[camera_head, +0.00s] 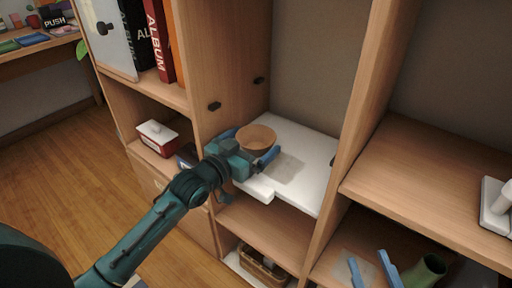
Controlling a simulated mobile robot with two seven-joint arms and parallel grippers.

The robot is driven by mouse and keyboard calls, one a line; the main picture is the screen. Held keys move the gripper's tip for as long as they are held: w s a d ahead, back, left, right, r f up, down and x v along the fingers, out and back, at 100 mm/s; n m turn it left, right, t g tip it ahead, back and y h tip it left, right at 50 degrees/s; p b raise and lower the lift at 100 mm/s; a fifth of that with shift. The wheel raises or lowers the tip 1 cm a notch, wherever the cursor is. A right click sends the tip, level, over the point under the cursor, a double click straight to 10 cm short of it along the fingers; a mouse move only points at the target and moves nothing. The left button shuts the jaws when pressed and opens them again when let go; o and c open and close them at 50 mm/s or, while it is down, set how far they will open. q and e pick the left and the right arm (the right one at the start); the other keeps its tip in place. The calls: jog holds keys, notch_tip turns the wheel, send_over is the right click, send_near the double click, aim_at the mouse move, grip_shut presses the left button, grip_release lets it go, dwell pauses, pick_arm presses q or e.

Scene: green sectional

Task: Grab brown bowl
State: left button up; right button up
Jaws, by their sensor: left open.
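The brown bowl (257,137) is on the white shelf board in the middle of the cabinet. My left gripper (247,147) is at the bowl's near left side. Its blue fingers are spread apart, one on the left and one on the right of the bowl. The gripper hides the lower near side of the bowl, and I cannot tell whether the fingers touch it. Two blue fingers, apparently of my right gripper (372,272), stand apart at the bottom edge with nothing seen between them.
The white board (307,157) is bare to the right of the bowl, between wooden side panels. A red box with a white lid (157,137) is on the left shelf. A green cylinder (427,269) is at the lower right. A basket (262,264) is below. Albums (158,40) stand upper left.

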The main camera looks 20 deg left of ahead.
pick_arm(q)
jog(key=shift+w, duration=0.1)
jog(key=c, duration=0.8)
